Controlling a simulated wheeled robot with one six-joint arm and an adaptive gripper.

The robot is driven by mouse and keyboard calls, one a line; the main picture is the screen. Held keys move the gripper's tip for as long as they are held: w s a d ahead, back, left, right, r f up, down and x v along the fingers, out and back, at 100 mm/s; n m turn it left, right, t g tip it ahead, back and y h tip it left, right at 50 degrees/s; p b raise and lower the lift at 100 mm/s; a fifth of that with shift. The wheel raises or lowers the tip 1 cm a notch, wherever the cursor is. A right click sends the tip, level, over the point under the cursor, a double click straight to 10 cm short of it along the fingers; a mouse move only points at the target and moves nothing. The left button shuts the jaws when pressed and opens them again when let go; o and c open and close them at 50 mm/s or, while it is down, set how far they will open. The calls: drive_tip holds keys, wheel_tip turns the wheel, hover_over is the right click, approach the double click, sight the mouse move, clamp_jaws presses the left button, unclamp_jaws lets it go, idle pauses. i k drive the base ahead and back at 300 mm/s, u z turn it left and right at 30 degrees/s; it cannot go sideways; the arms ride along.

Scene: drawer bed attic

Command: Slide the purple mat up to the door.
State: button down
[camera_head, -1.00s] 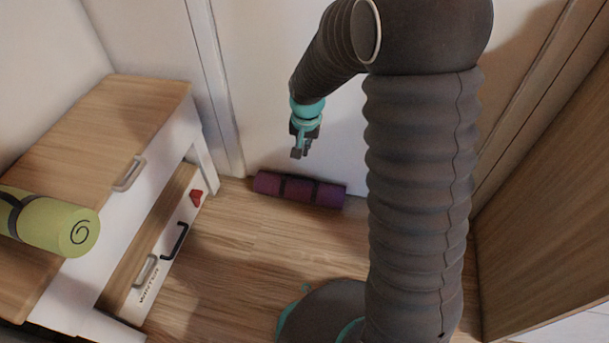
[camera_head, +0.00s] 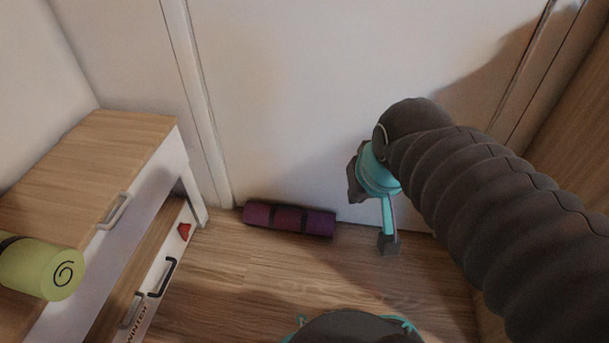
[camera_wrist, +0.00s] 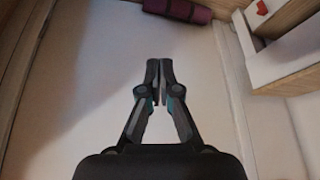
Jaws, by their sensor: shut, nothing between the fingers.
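The purple mat (camera_head: 289,219) is rolled up, with dark straps around it. It lies on the wooden floor along the foot of the white door (camera_head: 290,100), and looks to be against it or very close; I cannot tell if they touch. Part of the mat (camera_wrist: 186,10) also shows at the top of the wrist view. My gripper (camera_head: 388,246) is to the right of the mat, apart from it, low in front of the door. In the wrist view my gripper (camera_wrist: 159,66) is shut and empty, with the pale door surface behind it.
A wooden-topped white drawer unit (camera_head: 95,150) stands at the left, with a rolled green mat (camera_head: 42,268) on top. Its lower drawer (camera_head: 155,285) has a dark handle and a red mark (camera_head: 184,231). The floor (camera_head: 235,285) between drawer unit and mat is clear.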

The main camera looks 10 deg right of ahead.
sight(292, 218)
drive_tip(key=z, duration=1.7)
drive_tip(key=k, duration=0.85)
drive_tip(key=u, duration=1.15)
drive_tip(key=i, duration=0.45)
drive_tip(key=z, duration=0.1)
